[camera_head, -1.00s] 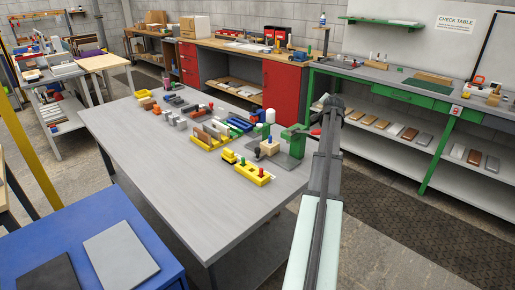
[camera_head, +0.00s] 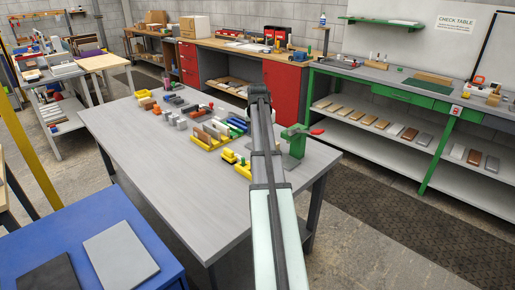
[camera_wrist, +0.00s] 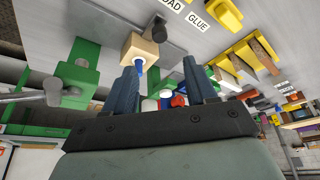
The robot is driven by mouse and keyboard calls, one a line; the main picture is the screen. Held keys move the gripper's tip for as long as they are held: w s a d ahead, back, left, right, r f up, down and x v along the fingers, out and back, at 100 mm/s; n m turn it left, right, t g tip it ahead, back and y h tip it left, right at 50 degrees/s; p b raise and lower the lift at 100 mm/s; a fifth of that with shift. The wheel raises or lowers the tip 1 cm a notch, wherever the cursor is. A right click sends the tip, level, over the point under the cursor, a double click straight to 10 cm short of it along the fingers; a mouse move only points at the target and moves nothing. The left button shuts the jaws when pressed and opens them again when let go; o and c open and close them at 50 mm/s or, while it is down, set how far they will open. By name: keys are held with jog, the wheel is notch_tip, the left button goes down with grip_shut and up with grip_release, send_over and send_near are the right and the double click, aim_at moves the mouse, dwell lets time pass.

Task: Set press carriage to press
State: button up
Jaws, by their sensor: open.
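The green press (camera_head: 296,142), with a red-tipped lever, stands at the table's right end in the head view. In the wrist view its green body (camera_wrist: 82,68) is at the left, with a grey lever. A pale wooden block (camera_wrist: 138,48) with a blue piece at its lower edge sits beside a dark round knob (camera_wrist: 160,27); these look like the press carriage, beside the green body. My gripper (camera_wrist: 163,70) is open, its two dark fingers apart, with nothing held between them. The wood block appears just beyond the left fingertip. My arm hides the carriage in the head view.
The grey table (camera_head: 165,150) has clear room at front left. A yellow holder (camera_head: 211,141) with boards and several coloured parts stand behind. Labels reading "GLUE" and partly "LOAD" show in the wrist view. A green bench (camera_head: 400,85) stands behind at right.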

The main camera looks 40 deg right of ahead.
jog(key=x, duration=1.2)
jog(key=shift+w+d+f, duration=0.1)
jog(key=shift+d+f, duration=0.05)
jog(key=shift+f, duration=0.2)
grip_shut()
